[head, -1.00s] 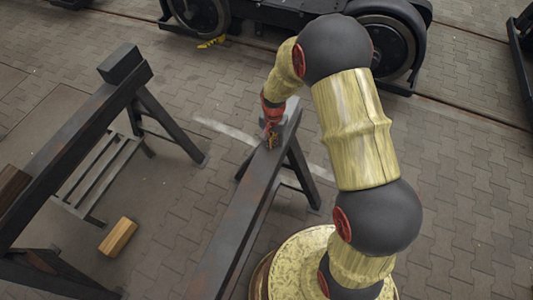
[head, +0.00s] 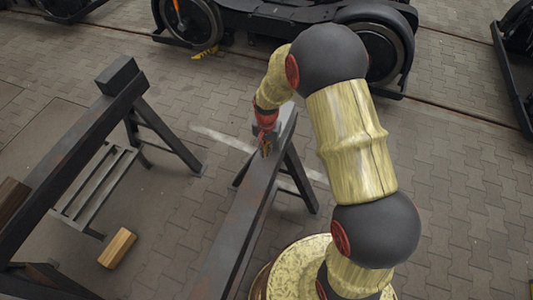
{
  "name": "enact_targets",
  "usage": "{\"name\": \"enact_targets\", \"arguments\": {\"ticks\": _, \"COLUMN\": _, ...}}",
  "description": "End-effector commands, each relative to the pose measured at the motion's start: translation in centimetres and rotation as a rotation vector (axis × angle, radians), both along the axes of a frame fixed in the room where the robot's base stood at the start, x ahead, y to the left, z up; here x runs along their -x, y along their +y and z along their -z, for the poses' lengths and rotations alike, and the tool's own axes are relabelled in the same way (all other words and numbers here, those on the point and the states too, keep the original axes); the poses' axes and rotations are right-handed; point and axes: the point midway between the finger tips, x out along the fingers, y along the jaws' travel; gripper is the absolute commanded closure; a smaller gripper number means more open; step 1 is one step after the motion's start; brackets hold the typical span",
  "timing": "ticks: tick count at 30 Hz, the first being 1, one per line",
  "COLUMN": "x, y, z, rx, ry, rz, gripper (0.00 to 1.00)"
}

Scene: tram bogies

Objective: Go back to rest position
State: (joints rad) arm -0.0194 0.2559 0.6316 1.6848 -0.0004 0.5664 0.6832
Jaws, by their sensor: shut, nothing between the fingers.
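My gripper (head: 265,148) hangs from my yellow and black arm near the centre of the head view. It is small in the picture, red and dark, and points down. It is shut and empty. In the picture it overlaps the far end of a dark trestle beam (head: 243,205); I cannot tell whether it touches the beam or hangs in front of it.
A second dark trestle (head: 70,150) stands at the left, with a dark block (head: 117,75) on its far end. A wooden block (head: 117,248) lies on the ground between the trestles. A wheeled bogie (head: 290,20) stands at the back.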

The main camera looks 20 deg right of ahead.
Motion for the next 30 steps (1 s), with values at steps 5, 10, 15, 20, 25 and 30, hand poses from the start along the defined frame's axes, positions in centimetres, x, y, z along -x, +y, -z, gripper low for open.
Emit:
{"name": "enact_targets", "arguments": {"ticks": 5, "x": 0.0, "y": 0.0, "z": -3.3, "rx": 0.0, "ry": 0.0, "rz": -0.001, "gripper": 1.0}}
{"name": "enact_targets", "arguments": {"ticks": 10, "x": 0.0, "y": 0.0, "z": -5.8, "rx": -0.001, "ry": 0.001, "rz": -0.001, "gripper": 1.0}}
{"name": "enact_targets", "arguments": {"ticks": 15, "x": 0.1, "y": 0.0, "z": -6.9, "rx": 0.0, "ry": 0.003, "rz": -0.001, "gripper": 1.0}}
{"name": "enact_targets", "arguments": {"ticks": 20, "x": 0.1, "y": 0.0, "z": -7.0, "rx": 0.0, "ry": 0.004, "rz": -0.001, "gripper": 1.0}}
{"name": "enact_targets", "arguments": {"ticks": 25, "x": 0.1, "y": 0.0, "z": -7.0, "rx": 0.0, "ry": 0.004, "rz": -0.022, "gripper": 1.0}}
{"name": "enact_targets", "arguments": {"ticks": 30, "x": 2.3, "y": 0.0, "z": -6.4, "rx": -0.003, "ry": 0.058, "rz": -0.147, "gripper": 1.0}}
